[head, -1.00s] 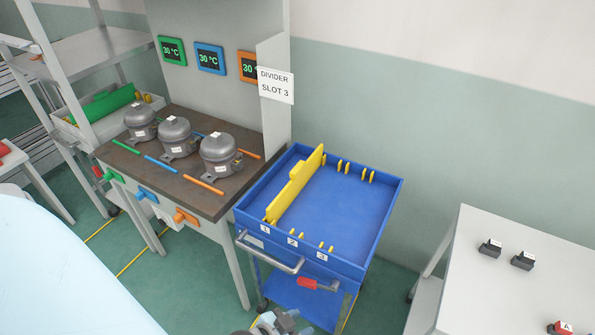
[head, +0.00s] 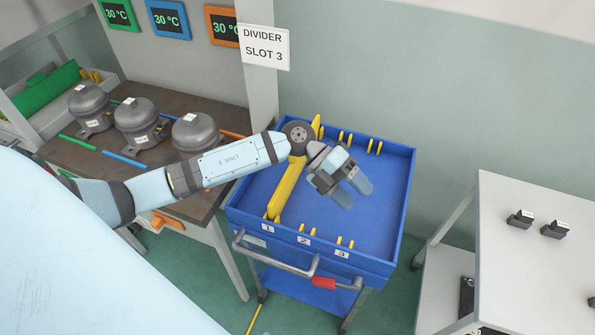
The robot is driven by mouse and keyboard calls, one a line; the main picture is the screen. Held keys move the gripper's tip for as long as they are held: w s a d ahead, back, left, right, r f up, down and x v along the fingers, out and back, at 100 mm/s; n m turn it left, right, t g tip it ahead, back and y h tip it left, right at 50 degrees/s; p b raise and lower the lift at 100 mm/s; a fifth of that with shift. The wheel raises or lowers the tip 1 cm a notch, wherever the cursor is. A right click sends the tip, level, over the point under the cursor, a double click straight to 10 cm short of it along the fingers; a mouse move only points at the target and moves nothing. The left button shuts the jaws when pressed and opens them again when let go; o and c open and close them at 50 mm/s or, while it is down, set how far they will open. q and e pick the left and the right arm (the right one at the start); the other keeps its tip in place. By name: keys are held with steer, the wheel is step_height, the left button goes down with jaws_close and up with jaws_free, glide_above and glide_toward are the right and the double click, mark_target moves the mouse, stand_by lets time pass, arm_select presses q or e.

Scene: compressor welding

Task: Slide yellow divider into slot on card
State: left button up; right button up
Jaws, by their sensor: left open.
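The yellow divider (head: 286,191) stands upright in the blue cart tray (head: 384,228), running front to back in line with slot label 1. The card (head: 263,46) reads "DIVIDER SLOT 3". Slot 3's front yellow guides (head: 345,242) stand by label 3 (head: 342,254), and the rear guides (head: 374,147) are at the far right; no divider is between them. My left gripper (head: 355,197) is open and empty over the tray, to the right of the divider and apart from it. My left arm hides part of the divider's far half. My right gripper is not in view.
Slot 2's front guides (head: 307,230) sit between slots 1 and 3. The cart has a grey handle and a red lever (head: 323,283) at the front. Compressors (head: 136,122) stand on the bench at left. A white table (head: 535,270) is at right.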

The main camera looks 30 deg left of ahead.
arm_select(q)
steer(key=w+a+f+y+b, duration=0.1)
steer(key=w+a+y, duration=0.25)
steer(key=a, duration=0.25)
steer(key=w+a+f+y, duration=0.1)
steer(key=w+a+y, duration=0.1)
steer(key=a+y, duration=0.25)
step_height(320, 180, up, 3)
steer(key=n+y+b, duration=0.1)
steer(key=y, duration=0.4)
glide_above(294, 162)
steer(key=w+a, duration=0.1)
steer(key=shift+a+r+t, duration=0.15)
steer(key=shift+t, duration=0.15)
step_height(294, 162, down, 7)
steer(key=shift+f, duration=0.1)
steer(key=shift+w+f+p, duration=0.2)
steer(key=shift+f+p, duration=0.45)
steer(key=shift+f, duration=2.4)
jaws_close()
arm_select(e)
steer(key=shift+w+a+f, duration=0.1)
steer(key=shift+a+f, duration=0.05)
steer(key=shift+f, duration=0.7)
